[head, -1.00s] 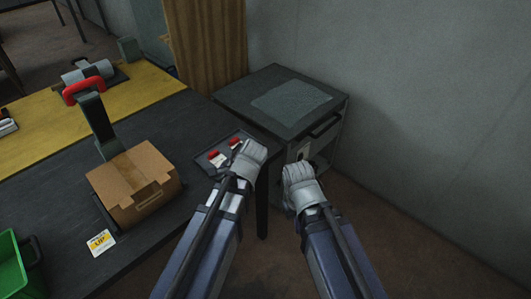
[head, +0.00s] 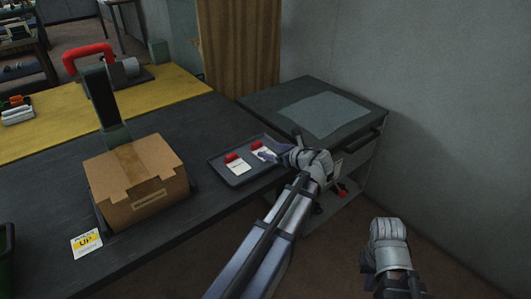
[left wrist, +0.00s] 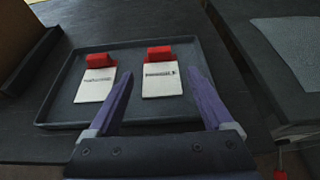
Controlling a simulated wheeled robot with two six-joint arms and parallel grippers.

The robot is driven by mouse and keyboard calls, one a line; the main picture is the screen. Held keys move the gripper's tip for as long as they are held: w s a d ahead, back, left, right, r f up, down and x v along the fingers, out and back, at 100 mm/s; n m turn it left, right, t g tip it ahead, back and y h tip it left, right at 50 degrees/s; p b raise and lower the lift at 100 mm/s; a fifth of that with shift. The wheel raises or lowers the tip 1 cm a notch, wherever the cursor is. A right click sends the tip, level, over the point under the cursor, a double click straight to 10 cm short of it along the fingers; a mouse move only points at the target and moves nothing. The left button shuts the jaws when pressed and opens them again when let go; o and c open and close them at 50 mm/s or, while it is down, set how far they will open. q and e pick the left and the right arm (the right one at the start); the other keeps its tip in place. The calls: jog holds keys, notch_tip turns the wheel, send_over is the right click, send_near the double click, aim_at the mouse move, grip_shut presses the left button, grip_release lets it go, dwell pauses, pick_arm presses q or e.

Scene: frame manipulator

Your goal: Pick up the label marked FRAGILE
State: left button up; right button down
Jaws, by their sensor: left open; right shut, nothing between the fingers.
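Two white labels with red blocks on their top ends lie in a shallow dark tray (head: 238,181). The left label (head: 237,167) also shows in the left wrist view (left wrist: 95,85). The right label (head: 264,153) also shows in the left wrist view (left wrist: 162,82). Each has a line of dark print too small to read, so I cannot tell which says FRAGILE. My left gripper (left wrist: 160,73) is open and empty, its purple fingers on either side of the right label in the left wrist view; contact is not visible. My right gripper (head: 388,228) is shut and empty, away from the table.
A cardboard box (head: 135,185) stands left of the tray on the dark table. A yellow-and-white "UP" label (head: 86,243) lies in front of it. A grey cabinet (head: 350,110) stands behind my left gripper. Bare dark tabletop lies between box and tray.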

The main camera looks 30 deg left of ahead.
aim_at(258, 145)
pick_arm(q)
jog(key=shift+b+x, duration=0.3)
jog(key=shift+x, duration=0.75)
jog(key=shift+w+a+f, duration=0.1)
jog(key=shift+w+a, duration=0.05)
jog(key=shift+a, duration=0.15)
jog(key=b+x, duration=0.1)
jog(key=x, duration=0.3)
jog(key=shift+w+a, duration=0.2)
jog(key=shift+a, duration=0.2)
grip_shut()
